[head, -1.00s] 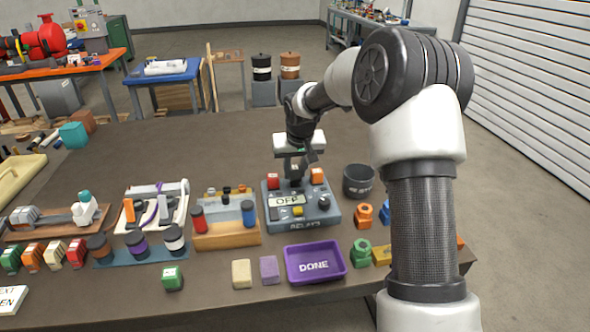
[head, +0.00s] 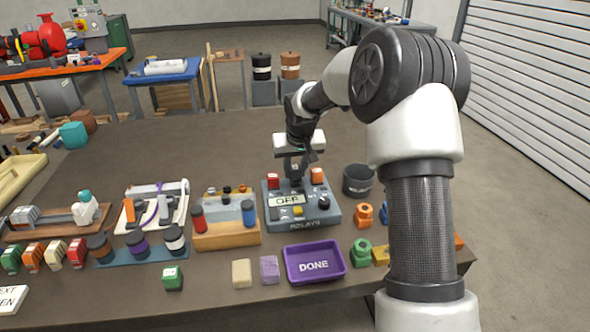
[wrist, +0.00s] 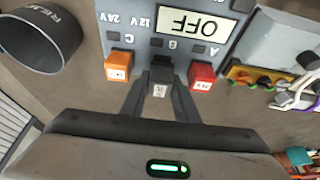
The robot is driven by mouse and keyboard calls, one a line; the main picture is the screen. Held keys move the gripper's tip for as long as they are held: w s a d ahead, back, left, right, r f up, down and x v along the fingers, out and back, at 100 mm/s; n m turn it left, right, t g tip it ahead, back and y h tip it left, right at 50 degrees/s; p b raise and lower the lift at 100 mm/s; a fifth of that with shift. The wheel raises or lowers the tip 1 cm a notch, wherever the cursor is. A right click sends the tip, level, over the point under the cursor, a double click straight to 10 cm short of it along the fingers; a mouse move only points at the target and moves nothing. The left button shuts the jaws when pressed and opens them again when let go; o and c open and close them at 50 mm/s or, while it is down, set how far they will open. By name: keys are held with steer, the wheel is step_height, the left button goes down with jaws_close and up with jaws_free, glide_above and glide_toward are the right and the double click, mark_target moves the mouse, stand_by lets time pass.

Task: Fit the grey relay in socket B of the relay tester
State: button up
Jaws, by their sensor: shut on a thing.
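The relay tester (head: 318,222) is a grey-blue box on the bench, with a display reading OFF. In the wrist view the tester (wrist: 142,28) appears upside down, with sockets marked C, B and A. My gripper (head: 296,178) points down at the tester's back row. In the wrist view my gripper (wrist: 160,80) is shut on the grey relay (wrist: 160,90), in line with socket B. An orange relay (wrist: 118,66) stands at C and a red relay (wrist: 202,75) at A, one on each side. The fingers hide the relay's base, so I cannot tell how deep it sits.
A dark bin (head: 358,181) stands right of the tester. A wooden rack (head: 228,234) with red and blue cylinders is close on its left. A purple DONE tray (head: 316,279) lies in front. The bench behind the tester is clear.

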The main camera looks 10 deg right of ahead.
steer(key=shift+f, duration=0.15)
steer(key=shift+f+b, duration=0.3)
steer(key=shift+f, duration=0.05)
steer(key=shift+f, duration=0.4)
steer(key=o, duration=1)
steer(key=p+v, duration=0.2)
steer(key=v, duration=1.5)
steer(key=shift+s+r+p, duration=0.15)
steer(key=shift+p, duration=0.15)
